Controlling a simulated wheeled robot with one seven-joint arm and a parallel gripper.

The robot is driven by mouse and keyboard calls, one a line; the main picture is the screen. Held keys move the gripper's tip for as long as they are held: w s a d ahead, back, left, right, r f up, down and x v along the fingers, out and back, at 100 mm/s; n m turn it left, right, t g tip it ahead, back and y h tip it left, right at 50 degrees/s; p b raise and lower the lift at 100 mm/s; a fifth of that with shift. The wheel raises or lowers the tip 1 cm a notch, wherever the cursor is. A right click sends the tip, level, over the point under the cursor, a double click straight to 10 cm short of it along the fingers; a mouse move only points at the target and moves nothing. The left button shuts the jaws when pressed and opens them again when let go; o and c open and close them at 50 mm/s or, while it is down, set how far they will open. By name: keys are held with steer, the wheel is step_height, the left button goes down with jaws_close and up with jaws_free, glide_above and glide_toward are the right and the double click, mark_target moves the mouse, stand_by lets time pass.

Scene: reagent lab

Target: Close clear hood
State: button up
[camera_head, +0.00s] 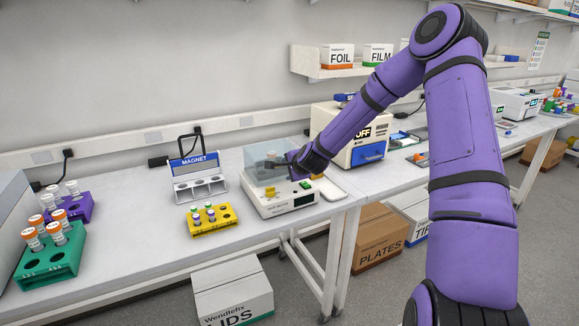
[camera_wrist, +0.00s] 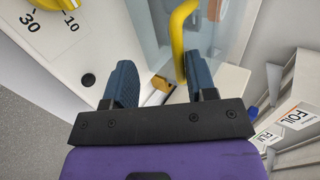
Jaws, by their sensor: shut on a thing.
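The clear hood (camera_head: 258,160) is a see-through box on the white bench device (camera_head: 291,204) with a small display and a dial. How far it is raised is hard to tell. My gripper (camera_head: 291,167) is at the hood's right side. In the wrist view my two dark blue fingers (camera_wrist: 160,84) stand apart around the lower end of a curved yellow handle (camera_wrist: 183,32), nearer the right finger. The handle is beside the clear panel (camera_wrist: 222,28). My gripper is shut on this handle; the contact itself is partly hidden.
A yellow tube rack (camera_head: 212,225) and the magnet rack (camera_head: 200,188) stand left of the device. A green rack (camera_head: 50,268) is farther left. A cream machine (camera_head: 366,152) with a blue front stands close behind on the right.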

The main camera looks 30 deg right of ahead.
steer(key=shift+s+d+f, duration=0.15)
steer(key=shift+s+f, duration=0.05)
steer(key=v, duration=1)
steer(key=shift+r, duration=0.45)
steer(key=shift+s+a, duration=0.1)
steer(key=shift+a, duration=0.15)
